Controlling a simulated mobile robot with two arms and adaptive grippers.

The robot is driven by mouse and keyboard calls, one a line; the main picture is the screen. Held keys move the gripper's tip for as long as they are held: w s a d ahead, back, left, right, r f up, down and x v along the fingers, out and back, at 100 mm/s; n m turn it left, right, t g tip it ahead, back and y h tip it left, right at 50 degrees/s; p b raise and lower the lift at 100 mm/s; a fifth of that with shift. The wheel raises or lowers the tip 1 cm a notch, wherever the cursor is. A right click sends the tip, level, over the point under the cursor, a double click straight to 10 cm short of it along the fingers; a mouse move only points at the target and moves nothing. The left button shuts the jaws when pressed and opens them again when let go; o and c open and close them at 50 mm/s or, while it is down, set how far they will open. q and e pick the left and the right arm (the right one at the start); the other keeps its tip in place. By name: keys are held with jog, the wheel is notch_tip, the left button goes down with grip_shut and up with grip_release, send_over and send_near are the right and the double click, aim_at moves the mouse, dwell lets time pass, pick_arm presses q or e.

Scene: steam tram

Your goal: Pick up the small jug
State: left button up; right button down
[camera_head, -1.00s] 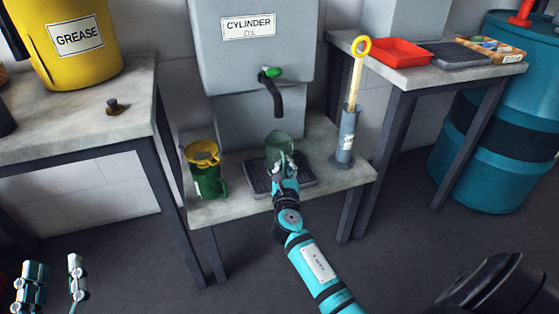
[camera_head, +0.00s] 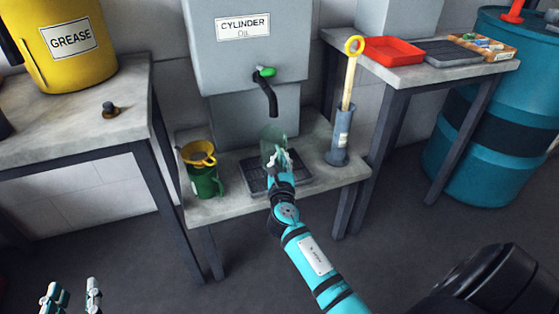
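A small translucent greenish jug (camera_head: 271,138) stands over the dark drip tray under the oil tap. Whether its base touches the tray is hidden. My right gripper (camera_head: 281,160) is at the near right side of the jug, with its fingers against or just in front of it. The fingers are too small and overlapped to show whether they are closed on it. My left gripper (camera_head: 72,296) is at the bottom left corner, low over the floor, with its fingers apart and empty.
A green jug (camera_head: 206,184) with a yellow funnel (camera_head: 199,152) stands left of the drip tray (camera_head: 304,181). A grey cylinder (camera_head: 341,138) with a yellow-handled rod stands right. The tap spout (camera_head: 271,98) hangs just above the small jug.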

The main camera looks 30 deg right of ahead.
jog(key=shift+r+p, duration=0.45)
jog(key=shift+r, duration=0.5)
jog(key=p+v, duration=0.1)
jog(key=v, duration=0.3)
jog(key=shift+d, duration=0.1)
pick_arm(q)
jog(key=s+a+f+g+y, duration=0.1)
jog(key=s+a+f+g, duration=0.1)
jog(key=s+f+g, duration=0.3)
jog(key=s+a+f+g+y+p, duration=0.1)
jog(key=s+a+f+g+y, duration=0.1)
jog(key=s+f+g, duration=0.3)
jog(key=shift+s+a+f, duration=0.15)
jog(key=shift+a+f, duration=0.2)
jog(key=shift+f, duration=1.1)
pick_arm(e)
jog(key=r+v, duration=0.1)
jog(key=v, duration=1.1)
jog(key=shift+s+d+r, duration=0.1)
